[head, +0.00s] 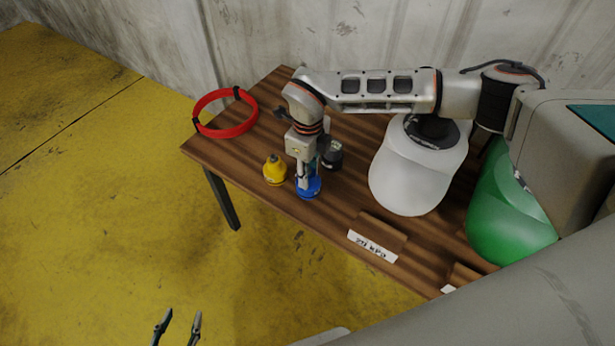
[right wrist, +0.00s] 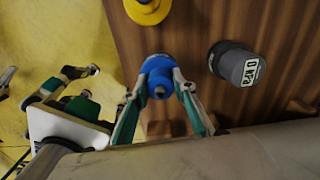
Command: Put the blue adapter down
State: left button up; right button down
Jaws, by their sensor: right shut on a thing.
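The blue adapter (head: 308,189) is at the front edge of the wooden table (head: 349,201), under my right gripper (head: 304,178). In the right wrist view my right gripper (right wrist: 160,92) has its fingers on both sides of the blue adapter (right wrist: 158,73) and is shut on it. I cannot tell whether the adapter touches the tabletop. My left gripper (head: 177,325) is at the bottom of the head view, over the yellow floor, with its fingers apart and nothing between them.
A yellow adapter (head: 274,170) stands just left of the blue one. A dark grey adapter (right wrist: 238,68) marked "0 kPa" is to the right. A red ring (head: 226,130) lies at the table's left end. White (head: 412,175) and green (head: 503,215) rounded objects stand right.

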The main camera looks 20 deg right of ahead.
jog(key=shift+f, duration=0.9)
jog(key=shift+f, duration=0.2)
jog(key=c, duration=1.6)
grip_release()
jog(key=shift+c, duration=0.2)
notch_tip(320, 180, up, 11)
jog(key=shift+p, duration=0.95)
jog(key=shift+r, duration=0.7)
jog(key=shift+s+f, duration=0.1)
